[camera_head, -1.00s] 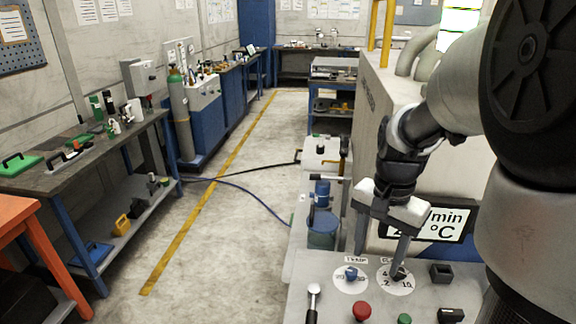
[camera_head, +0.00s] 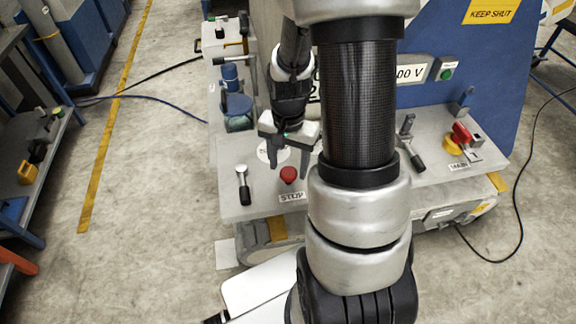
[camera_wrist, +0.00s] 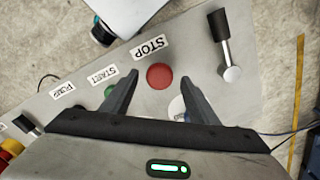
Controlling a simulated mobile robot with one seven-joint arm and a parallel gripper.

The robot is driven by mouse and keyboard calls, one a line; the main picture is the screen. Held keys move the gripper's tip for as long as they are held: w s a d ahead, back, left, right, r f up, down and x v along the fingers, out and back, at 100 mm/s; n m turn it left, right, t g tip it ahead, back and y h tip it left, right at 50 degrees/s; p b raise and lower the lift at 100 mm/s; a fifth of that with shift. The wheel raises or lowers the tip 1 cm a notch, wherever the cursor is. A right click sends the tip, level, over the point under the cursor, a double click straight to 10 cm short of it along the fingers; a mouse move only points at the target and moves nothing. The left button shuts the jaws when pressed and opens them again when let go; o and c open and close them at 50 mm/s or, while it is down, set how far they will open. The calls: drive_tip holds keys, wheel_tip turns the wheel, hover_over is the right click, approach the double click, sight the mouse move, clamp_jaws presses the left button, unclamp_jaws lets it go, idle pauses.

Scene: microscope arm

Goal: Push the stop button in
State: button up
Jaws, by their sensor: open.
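The stop button is a round red mushroom button (camera_head: 289,174) on the grey panel (camera_head: 236,200), just above a white label reading STOP. It also shows in the wrist view (camera_wrist: 160,76), between and beyond my fingertips. My gripper (camera_head: 287,160) is open and empty, pointing down at the panel. In the head view its fingers are above and behind the button. In the wrist view my gripper (camera_wrist: 158,82) has one finger left and one right of the button, with no contact visible. My arm hides part of the panel in the head view.
A lever with a pale round knob (camera_wrist: 231,73) stands to the right of the button in the wrist view. A green button (camera_wrist: 111,91) is beside my left finger. A red and yellow switch (camera_head: 458,138) sits at the panel's right end.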

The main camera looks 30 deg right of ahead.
drive_tip(key=shift+f, duration=0.55)
clamp_jaws()
drive_tip(key=shift+f+b, duration=0.85)
drive_tip(key=shift+b, duration=0.05)
drive_tip(key=shift+s+r, duration=0.1)
unclamp_jaws()
